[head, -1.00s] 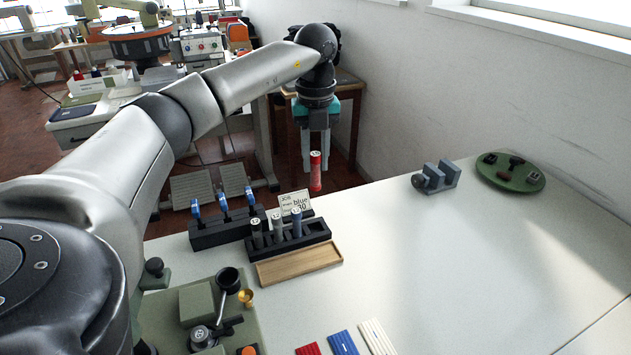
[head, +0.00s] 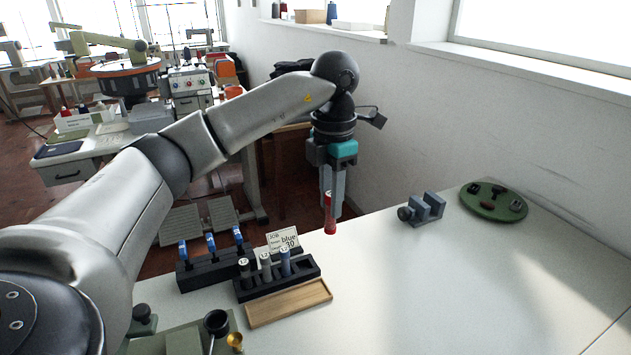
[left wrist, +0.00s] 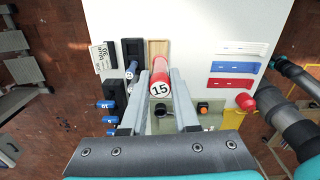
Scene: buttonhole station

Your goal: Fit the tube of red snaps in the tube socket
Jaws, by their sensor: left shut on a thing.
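The tube of red snaps (head: 330,214) is a slim red cylinder, upright in the head view. My left gripper (head: 331,205) is shut on its upper part and holds it near the table's far edge, beyond the black tube rack. In the left wrist view the tube (left wrist: 160,80) shows its white end marked 15 between the fingers. I cannot tell for sure that this cup is the tube socket. My right gripper is not in view.
The black rack (head: 306,280) holds several tubes, with a wooden tray (head: 290,302) in front and a job card (head: 283,240) behind. A blue-handled tool stand (head: 190,279) is to its left. A grey clamp (head: 421,209) and green dish (head: 493,201) lie right. The table's middle is clear.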

